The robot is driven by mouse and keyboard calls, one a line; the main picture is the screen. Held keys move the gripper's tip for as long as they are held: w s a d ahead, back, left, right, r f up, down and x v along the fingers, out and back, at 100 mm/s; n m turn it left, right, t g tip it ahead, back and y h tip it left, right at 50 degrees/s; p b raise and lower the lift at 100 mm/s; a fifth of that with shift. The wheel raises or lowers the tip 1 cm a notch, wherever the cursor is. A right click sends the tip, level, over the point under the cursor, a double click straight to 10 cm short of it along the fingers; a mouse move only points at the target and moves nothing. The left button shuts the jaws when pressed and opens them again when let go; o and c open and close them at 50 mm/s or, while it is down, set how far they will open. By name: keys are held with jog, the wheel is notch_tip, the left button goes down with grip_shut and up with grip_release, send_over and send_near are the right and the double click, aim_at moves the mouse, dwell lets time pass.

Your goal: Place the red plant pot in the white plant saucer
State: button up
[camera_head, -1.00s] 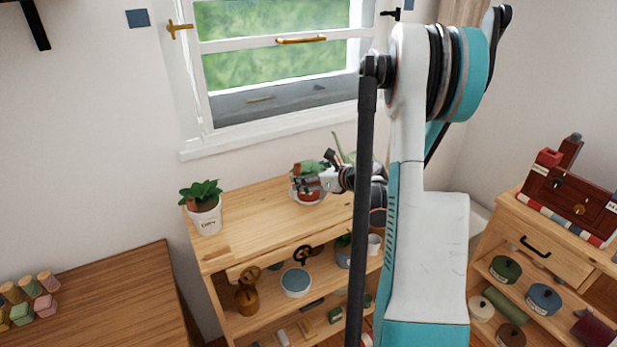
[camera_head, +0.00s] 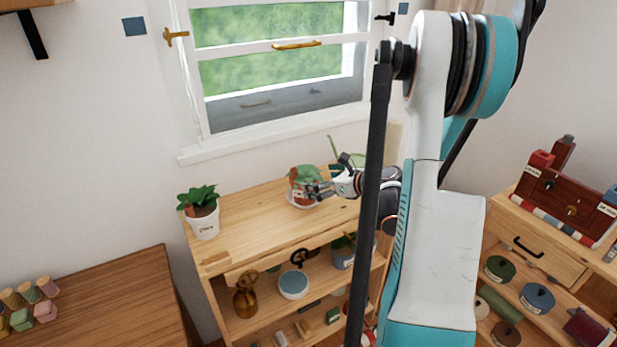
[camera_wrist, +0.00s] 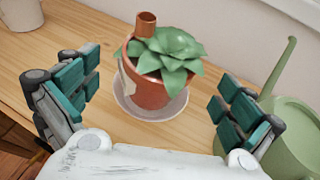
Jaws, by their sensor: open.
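The red plant pot (camera_wrist: 148,88), terracotta red with a green leafy plant, stands upright on the white plant saucer (camera_wrist: 172,108) on top of the wooden shelf unit. The saucer's rim shows around the pot's base in the wrist view. In the head view the pot (camera_head: 296,187) and the saucer (camera_head: 293,202) are partly covered by my gripper (camera_head: 316,190). In the wrist view my gripper (camera_wrist: 152,100) is open, its fingers spread to the left and right of the pot with gaps on both sides. A small brown cylinder (camera_wrist: 146,24) shows at the pot's far rim.
A green watering can (camera_wrist: 285,130) stands close to the right finger. A white pot with a plant (camera_head: 202,222) stands at the left end of the shelf top (camera_head: 245,222). Bare wood lies between the two pots. The window wall is behind.

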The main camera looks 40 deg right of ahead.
jog(key=shift+p+v, duration=0.5)
jog(key=shift+v, duration=2.25)
